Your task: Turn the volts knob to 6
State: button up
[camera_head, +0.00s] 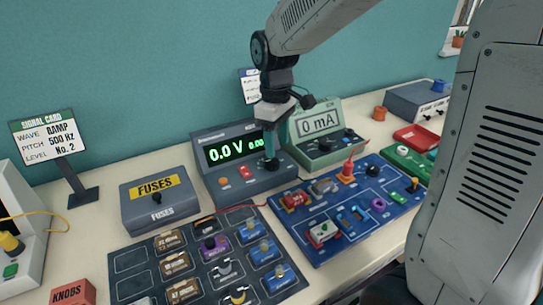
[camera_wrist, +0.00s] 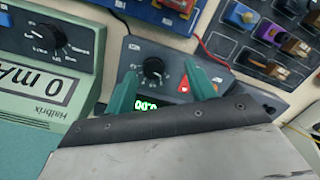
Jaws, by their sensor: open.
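The power supply (camera_head: 216,180) is a dark grey box with a green display reading 0.0 V. Its black knob (camera_wrist: 153,68) sits on the sloped front, ringed by small white marks too fine to read; I take it as the volts knob. In the head view the knob (camera_head: 271,165) is just below my gripper (camera_head: 270,148). In the wrist view my gripper's green fingers (camera_wrist: 162,72) are open, one to each side of the knob, with gaps. I cannot tell whether the fingertips are around it or still above it. The gripper partly hides the display in the wrist view.
A green meter (camera_head: 325,145) reading 0 mA stands close to the right of the supply. A fuses box (camera_head: 158,201) is to its left. A blue component board (camera_head: 325,248) and a dark parts tray (camera_head: 130,262) lie in front. A red wire runs from the supply.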

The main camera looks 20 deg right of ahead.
aim_at(272, 163)
jog(key=shift+w+a+r+n, duration=0.15)
jog(key=shift+w+n, duration=0.15)
jog(key=shift+w, duration=0.3)
jog(key=shift+w+d+r+n, duration=0.1)
jog(key=shift+w+n, duration=0.2)
jog(key=shift+w, duration=0.25)
jog(key=shift+w+r+n+t, duration=0.2)
jog(key=shift+r+n+t, duration=0.1)
jog(key=shift+n+t, duration=0.1)
jog(key=shift+f, duration=0.2)
notch_tip(272, 163, down, 8)
jog(key=shift+r, duration=0.2)
jog(key=shift+c, duration=0.3)
jog(key=c, duration=0.9)
